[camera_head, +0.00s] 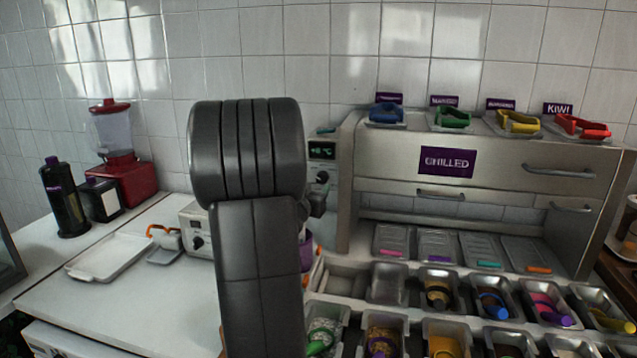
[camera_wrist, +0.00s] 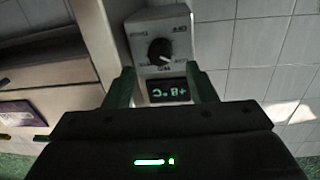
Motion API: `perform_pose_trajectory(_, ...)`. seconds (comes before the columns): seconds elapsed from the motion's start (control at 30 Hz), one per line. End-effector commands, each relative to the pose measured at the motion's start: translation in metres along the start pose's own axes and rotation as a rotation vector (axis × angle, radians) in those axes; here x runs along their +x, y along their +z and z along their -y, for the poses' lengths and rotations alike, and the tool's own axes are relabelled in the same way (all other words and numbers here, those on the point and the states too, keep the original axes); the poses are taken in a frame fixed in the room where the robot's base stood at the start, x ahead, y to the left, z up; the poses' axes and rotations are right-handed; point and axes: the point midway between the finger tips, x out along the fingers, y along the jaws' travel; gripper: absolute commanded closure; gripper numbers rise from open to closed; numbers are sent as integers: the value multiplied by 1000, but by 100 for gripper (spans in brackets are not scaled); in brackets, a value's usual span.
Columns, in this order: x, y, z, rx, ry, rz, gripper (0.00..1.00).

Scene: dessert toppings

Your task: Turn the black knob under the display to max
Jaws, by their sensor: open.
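The black knob (camera_head: 322,177) sits on a grey control panel, under a small display (camera_head: 322,151) with green digits. In the wrist view the picture is turned over, so the knob (camera_wrist: 160,51) appears above the display (camera_wrist: 167,90). A white pointer mark shows at the knob's lower right there, among small printed labels. My gripper (camera_wrist: 160,68) is open, with its two dark green fingers apart on either side of the display and pointing toward the knob. I cannot tell how far the fingertips are from the knob. In the head view my arm hides most of the gripper.
A steel cabinet marked CHILLED (camera_head: 447,162) stands right of the panel, with topping trays below it. A white appliance with another black knob (camera_head: 197,242) is at the left. A red blender (camera_head: 118,160) and a white tray (camera_head: 108,256) are farther left.

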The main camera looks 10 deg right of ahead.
Motion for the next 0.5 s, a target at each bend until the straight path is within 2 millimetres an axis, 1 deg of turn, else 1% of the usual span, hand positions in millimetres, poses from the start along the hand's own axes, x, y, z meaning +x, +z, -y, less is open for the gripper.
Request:
perform_pose_trajectory(0.03, 11, 0, 0, 0, 2, 1, 49)
perform_pose_trajectory(0.2, 35, 0, 0, -1, 0, 0, 49)
perform_pose_trajectory(0.33, 44, 0, 0, -1, 0, 0, 49)
perform_pose_trajectory(0.5, 47, 0, 0, 0, -1, 0, 49)
